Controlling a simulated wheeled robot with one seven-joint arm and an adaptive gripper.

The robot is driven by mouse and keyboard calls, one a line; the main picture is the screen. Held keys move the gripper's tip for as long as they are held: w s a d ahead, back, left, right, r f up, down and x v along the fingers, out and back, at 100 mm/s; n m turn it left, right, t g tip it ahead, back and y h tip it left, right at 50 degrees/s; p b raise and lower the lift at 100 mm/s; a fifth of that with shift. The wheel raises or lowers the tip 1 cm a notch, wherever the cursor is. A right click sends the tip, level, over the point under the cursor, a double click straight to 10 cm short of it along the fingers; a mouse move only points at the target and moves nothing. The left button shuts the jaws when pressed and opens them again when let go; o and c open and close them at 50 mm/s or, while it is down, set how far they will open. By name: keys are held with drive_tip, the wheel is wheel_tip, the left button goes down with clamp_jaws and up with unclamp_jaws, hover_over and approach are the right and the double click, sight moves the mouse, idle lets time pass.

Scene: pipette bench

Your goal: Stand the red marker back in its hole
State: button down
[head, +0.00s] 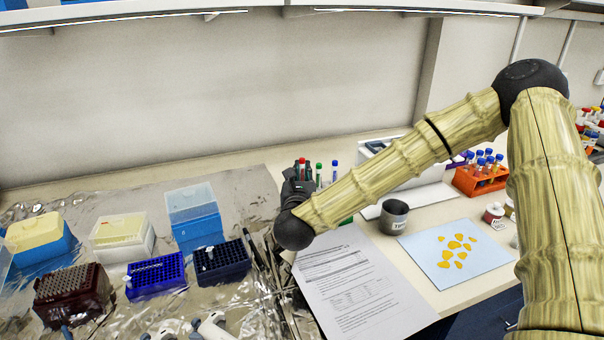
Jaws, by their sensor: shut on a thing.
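The red marker (302,164) stands roughly upright with its red end just above my gripper (299,179). My gripper is shut on it; its fingers point away from the camera and are largely hidden behind the wrist. A green-capped marker (319,169) and a blue-capped marker (334,166) stand just to the right. The marker holder is mostly hidden behind my arm; a small green part (347,220) shows below it. I cannot see the red marker's hole or its lower end.
A printed sheet (350,290) lies in front of my wrist. A grey cup (394,217) and a blue sheet with yellow pieces (440,275) are to the right. An orange tube rack (480,180) stands behind. Tip boxes and racks (155,277) fill the foil-covered left side.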

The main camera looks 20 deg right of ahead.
drive_tip(key=shift+f, duration=0.25)
drive_tip(key=c, duration=1.4)
unclamp_jaws()
drive_tip(key=shift+s, duration=0.15)
drive_tip(key=v, duration=1.1)
drive_tip(key=shift+s+a, duration=0.2)
drive_tip(key=shift+s, duration=0.1)
